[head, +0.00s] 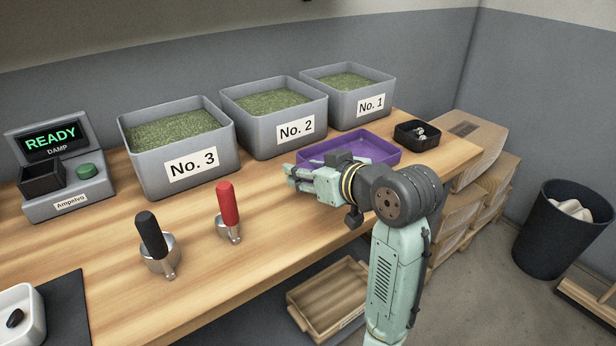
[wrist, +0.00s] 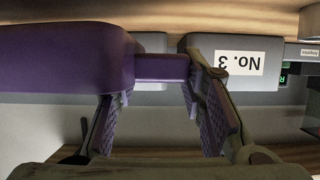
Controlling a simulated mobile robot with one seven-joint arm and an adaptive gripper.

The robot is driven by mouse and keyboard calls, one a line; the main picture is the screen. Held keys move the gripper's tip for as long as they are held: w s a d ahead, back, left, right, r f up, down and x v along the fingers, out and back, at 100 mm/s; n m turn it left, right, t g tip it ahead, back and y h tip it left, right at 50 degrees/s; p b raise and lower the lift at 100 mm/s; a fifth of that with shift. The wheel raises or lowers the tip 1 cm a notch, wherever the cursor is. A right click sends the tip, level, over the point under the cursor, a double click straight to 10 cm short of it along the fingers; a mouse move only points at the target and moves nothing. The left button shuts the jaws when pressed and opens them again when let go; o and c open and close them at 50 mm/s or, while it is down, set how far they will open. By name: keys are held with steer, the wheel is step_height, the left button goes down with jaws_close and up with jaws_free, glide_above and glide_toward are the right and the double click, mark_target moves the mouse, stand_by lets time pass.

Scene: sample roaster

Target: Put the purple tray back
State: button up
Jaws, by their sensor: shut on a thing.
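The purple tray (head: 375,146) is shallow and empty where I can see into it. In the head view it is at the right part of the bench, in front of the No. 1 and No. 2 bins. My gripper (head: 296,174) is at its near left side, and my wrist hides part of its front. In the wrist view, which is upside down, my gripper (wrist: 158,92) is shut on a purple piece of the tray (wrist: 65,60) between its fingers. I cannot tell whether the tray touches the bench.
Grey bins No. 1 (head: 372,104), No. 2 (head: 296,130) and No. 3 (head: 192,169) line the back. A small black box (head: 416,143) stands right of the tray. Red-handled (head: 229,205) and black-handled (head: 152,237) scoops stand left. A wooden tray (head: 322,300) sits below the bench.

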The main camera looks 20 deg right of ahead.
mark_target(308, 200)
steer(key=shift+w+d, duration=0.15)
steer(key=shift+w, duration=0.1)
steer(key=shift+f, duration=1.75)
steer(key=shift+f, duration=0.15)
steer(key=o, duration=1.3)
steer(key=shift+c, duration=0.2)
